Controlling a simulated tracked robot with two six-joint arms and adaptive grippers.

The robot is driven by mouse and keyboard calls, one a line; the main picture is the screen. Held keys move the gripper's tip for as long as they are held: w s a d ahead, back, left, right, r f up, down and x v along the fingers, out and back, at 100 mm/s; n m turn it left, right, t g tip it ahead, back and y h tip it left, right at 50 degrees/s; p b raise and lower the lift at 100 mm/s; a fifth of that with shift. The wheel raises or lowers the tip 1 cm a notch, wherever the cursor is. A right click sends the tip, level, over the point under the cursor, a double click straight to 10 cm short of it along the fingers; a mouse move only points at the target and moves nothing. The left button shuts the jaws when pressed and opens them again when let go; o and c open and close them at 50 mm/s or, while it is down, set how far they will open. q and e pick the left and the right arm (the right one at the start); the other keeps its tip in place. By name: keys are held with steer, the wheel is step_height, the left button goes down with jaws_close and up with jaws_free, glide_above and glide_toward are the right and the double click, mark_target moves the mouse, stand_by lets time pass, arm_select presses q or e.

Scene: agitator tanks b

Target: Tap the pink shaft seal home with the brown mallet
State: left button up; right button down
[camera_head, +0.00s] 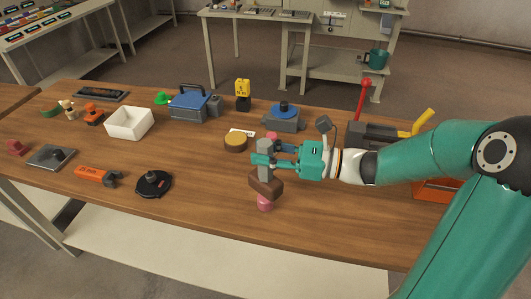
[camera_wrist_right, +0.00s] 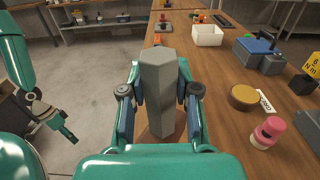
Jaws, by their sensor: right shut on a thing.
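My right gripper (camera_head: 262,160) is shut on the grey handle (camera_head: 265,146) of the brown mallet (camera_head: 264,186), which hangs head down. The handle (camera_wrist_right: 157,92) stands upright between the fingers in the wrist view. Directly below the mallet head is a pink cylinder (camera_head: 265,204), which looks like the shaft seal, near the table's front edge. The head partly covers it, and I cannot tell if they touch. A second pink piece with a pale base (camera_wrist_right: 268,132) stands beyond the gripper. My left gripper (camera_wrist_right: 63,128) shows at left in the wrist view, away from the table; its opening is unclear.
A round brown-yellow disc (camera_head: 236,142) lies left of the right gripper. A blue-topped grey housing (camera_head: 284,118) stands behind it. A black round part (camera_head: 153,184), an orange tool (camera_head: 95,175) and a white bin (camera_head: 129,123) are farther left. The front-centre table is clear.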

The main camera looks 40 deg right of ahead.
mark_target(266, 142)
steer(key=shift+r, duration=0.2)
step_height(266, 142, up, 5)
steer(key=p, duration=0.4)
steer(key=shift+f, duration=0.1)
stand_by(0.5)
